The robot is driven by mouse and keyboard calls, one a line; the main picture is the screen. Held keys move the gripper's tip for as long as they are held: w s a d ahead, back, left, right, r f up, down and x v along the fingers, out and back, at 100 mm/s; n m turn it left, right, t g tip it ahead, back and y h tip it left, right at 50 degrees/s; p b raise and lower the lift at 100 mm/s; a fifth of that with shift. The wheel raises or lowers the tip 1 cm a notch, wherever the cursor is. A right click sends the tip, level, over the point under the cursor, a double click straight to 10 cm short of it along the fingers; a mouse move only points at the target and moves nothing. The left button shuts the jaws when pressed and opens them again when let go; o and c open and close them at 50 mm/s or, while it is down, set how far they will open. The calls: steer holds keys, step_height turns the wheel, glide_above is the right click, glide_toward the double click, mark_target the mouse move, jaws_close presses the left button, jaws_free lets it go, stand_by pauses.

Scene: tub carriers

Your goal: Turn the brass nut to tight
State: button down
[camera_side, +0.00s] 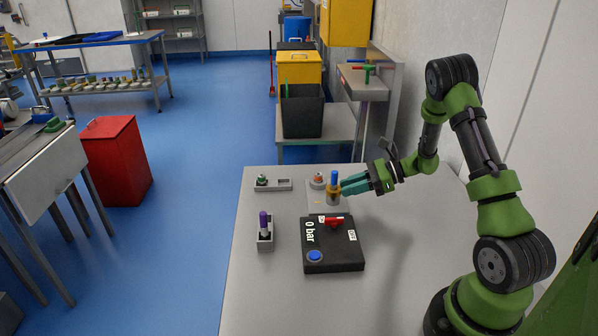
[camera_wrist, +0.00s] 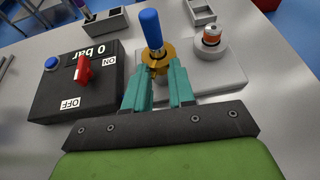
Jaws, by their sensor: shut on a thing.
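The brass nut (camera_wrist: 157,52) sits around the lower part of an upright blue-topped piece (camera_wrist: 151,28). In the side view the nut (camera_side: 333,199) stands at the back of the bench, with the blue top (camera_side: 333,180) above it. They stand on a pale plate (camera_wrist: 218,76). My gripper (camera_wrist: 158,68) has teal fingers closed on the nut, one on each side. In the side view my gripper (camera_side: 346,187) reaches in from the right at the nut's height. The fingers hide part of the nut, so any tightness mark on it cannot be read.
A black box (camera_side: 333,255) reading "0 bar" stands in front, with a red lever (camera_side: 334,222) and blue button (camera_side: 315,255). A round fitting (camera_wrist: 211,40) stands beside the nut. Holders with a purple-topped piece (camera_side: 264,222) and a green-topped piece (camera_side: 262,180) stand left. The bench's front is clear.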

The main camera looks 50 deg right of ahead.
mark_target(339, 193)
steer(key=a+m+t+h, duration=0.1)
steer(key=h, duration=0.1)
steer(key=a+m+t+h, duration=0.1)
steer(key=m, duration=0.1)
steer(key=m+t+h, duration=0.1)
steer(key=m+h, duration=0.1)
steer(key=shift+s+a+f+h, duration=0.15)
steer(key=shift+s+a+h, duration=0.15)
steer(key=shift+s+a, duration=0.1)
steer(key=m+h, duration=0.2)
steer(key=a+m+h, duration=0.1)
steer(key=m+h, duration=0.1)
steer(key=shift+w+a+h, duration=0.15)
steer(key=shift+a+h, duration=0.05)
steer(key=shift+h, duration=0.2)
steer(key=shift+a+m+h, duration=0.2)
steer(key=shift+m+h, duration=0.5)
steer(key=shift+h, duration=0.05)
steer(key=shift+a+m+h, duration=0.15)
steer(key=shift+m+h, duration=0.55)
steer(key=shift+h, duration=0.05)
steer(key=shift+d, duration=0.1)
steer(key=c, duration=1.1)
jaws_free()
steer(key=shift+d, duration=0.15)
